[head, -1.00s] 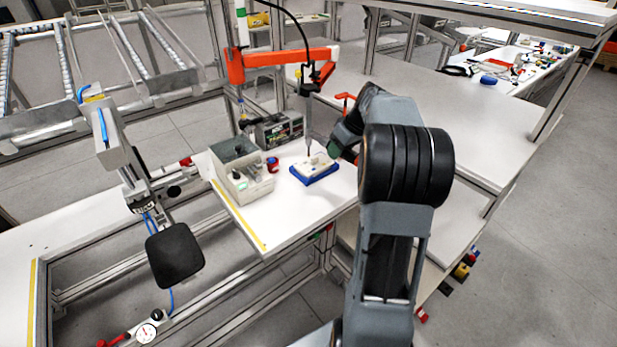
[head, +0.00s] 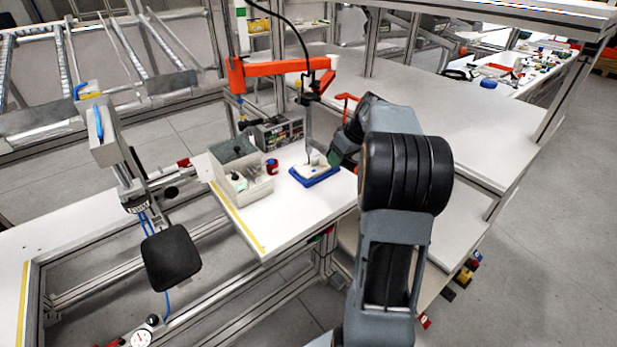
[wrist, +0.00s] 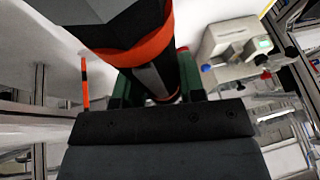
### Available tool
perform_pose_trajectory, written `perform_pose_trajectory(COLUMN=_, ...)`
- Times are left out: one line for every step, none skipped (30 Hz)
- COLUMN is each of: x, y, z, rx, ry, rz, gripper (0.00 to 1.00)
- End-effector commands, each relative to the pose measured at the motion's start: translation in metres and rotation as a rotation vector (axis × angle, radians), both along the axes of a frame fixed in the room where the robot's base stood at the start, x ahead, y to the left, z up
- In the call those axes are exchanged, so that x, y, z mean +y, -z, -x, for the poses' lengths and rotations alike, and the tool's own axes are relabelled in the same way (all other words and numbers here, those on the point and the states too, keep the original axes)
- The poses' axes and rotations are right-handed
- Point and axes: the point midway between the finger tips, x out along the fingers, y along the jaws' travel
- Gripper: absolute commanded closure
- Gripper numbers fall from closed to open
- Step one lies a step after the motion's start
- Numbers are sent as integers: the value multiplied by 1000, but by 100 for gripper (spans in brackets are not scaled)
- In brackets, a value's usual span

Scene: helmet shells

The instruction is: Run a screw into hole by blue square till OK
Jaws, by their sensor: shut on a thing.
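A slim grey screwdriver (head: 309,122) hangs upright from an orange-red arm (head: 275,64) over the table. My gripper (head: 334,157) is beside the screwdriver's lower part. In the wrist view its green fingers (wrist: 158,88) are shut around a thick dark tool body with orange bands (wrist: 150,50), which looks like the screwdriver. A white helmet shell part (head: 313,169) sits in a blue holder (head: 316,181) under the screwdriver. The hole, the blue square and any screw are too small or hidden to make out, so I cannot tell whether the tip touches.
The table front (head: 290,220) is clear.

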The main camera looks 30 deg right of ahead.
Motion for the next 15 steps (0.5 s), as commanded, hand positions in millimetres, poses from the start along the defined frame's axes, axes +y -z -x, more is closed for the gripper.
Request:
perform_pose_trajectory(x=0, y=7, z=0, rx=2, ry=0, rz=-1, gripper=100)
perform_pose_trajectory(x=0, y=8, z=0, rx=2, ry=0, rz=-1, gripper=100)
perform_pose_trajectory(x=0, y=10, z=0, rx=2, ry=0, rz=-1, gripper=100)
perform_pose_trajectory(x=0, y=12, z=0, rx=1, ry=0, rz=-1, gripper=100)
perform_pose_trajectory(x=0, y=12, z=0, rx=1, ry=0, rz=-1, gripper=100)
perform_pose_trajectory(x=0, y=13, z=0, rx=1, ry=0, rz=-1, gripper=100)
perform_pose_trajectory(x=0, y=14, z=0, rx=1, ry=0, rz=-1, gripper=100)
perform_pose_trajectory(x=0, y=14, z=0, rx=1, ry=0, rz=-1, gripper=100)
perform_pose_trajectory(x=0, y=14, z=0, rx=1, ry=0, rz=-1, gripper=100)
perform_pose_trajectory(x=0, y=13, z=0, rx=1, ry=0, rz=-1, gripper=100)
perform_pose_trajectory(x=0, y=13, z=0, rx=1, ry=0, rz=-1, gripper=100)
perform_pose_trajectory(x=0, y=13, z=0, rx=1, ry=0, rz=-1, gripper=100)
perform_pose_trajectory(x=0, y=13, z=0, rx=1, ry=0, rz=-1, gripper=100)
perform_pose_trajectory(x=0, y=13, z=0, rx=2, ry=0, rz=-1, gripper=100)
perform_pose_trajectory(x=0, y=13, z=0, rx=2, ry=0, rz=-1, gripper=100)
